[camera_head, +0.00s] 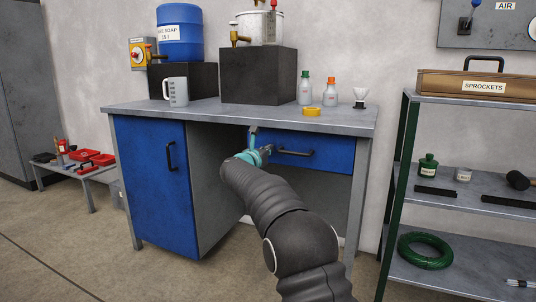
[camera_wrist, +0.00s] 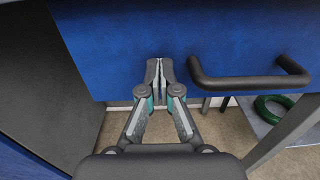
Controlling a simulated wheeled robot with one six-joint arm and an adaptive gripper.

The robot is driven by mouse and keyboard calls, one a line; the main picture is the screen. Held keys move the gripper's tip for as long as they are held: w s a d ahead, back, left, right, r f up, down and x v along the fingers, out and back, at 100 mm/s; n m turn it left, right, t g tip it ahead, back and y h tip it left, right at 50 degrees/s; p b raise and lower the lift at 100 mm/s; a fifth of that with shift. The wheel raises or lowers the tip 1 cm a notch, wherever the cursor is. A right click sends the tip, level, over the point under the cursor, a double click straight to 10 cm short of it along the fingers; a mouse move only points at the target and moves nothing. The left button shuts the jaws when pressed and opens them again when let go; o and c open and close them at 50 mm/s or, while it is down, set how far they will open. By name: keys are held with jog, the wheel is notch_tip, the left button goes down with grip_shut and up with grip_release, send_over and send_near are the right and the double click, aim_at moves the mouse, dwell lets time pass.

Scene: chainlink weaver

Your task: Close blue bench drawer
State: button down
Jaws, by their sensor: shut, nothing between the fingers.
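The blue bench drawer (camera_head: 328,153) sits under the right part of the grey bench top. Its front looks about flush with the bench frame, though I cannot tell whether a small gap is left. Its dark bar handle (camera_head: 296,152) shows on the front, and also in the wrist view (camera_wrist: 250,80). My gripper (camera_head: 254,133) is at the left part of the drawer front, left of the handle. In the wrist view my gripper (camera_wrist: 160,64) is shut and empty, its fingertips together at or very near the blue face; contact cannot be told.
A blue cabinet door (camera_head: 155,185) is left of the drawer. A green-framed shelf (camera_head: 400,160) stands close on the right. Open space lies under the drawer.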

jog(key=w+a+b+v, duration=0.1)
jog(key=v, duration=1.2)
jog(key=a+f+n+y, duration=0.8)
jog(key=a+n+y, duration=0.25)
jog(key=n, duration=0.65)
jog(key=s+f+n+g+y, duration=0.3)
jog(key=s+f+n+g, duration=0.15)
jog(key=s+n, duration=0.65)
jog(key=s+d+f+n+g+h+p, duration=0.1)
jog(key=s+d+n+g+h+p, duration=0.2)
jog(key=s+d+n, duration=0.65)
jog(key=s+d+f+n+g+h+p, duration=0.15)
jog(key=s+d+n+g, duration=0.35)
jog(key=s+d, duration=0.95)
jog(key=s+d+r+t+p, duration=0.1)
jog(key=s+d+r+p, duration=0.1)
jog(key=s, duration=0.6)
jog(key=s+d+r+m+h+p, duration=0.1)
jog(key=s+d+r+p, duration=0.2)
jog(key=s+d+r, duration=0.2)
jog(key=s, duration=0.2)
jog(key=shift+s+r+t, duration=0.35)
jog(key=shift+s, duration=0.05)
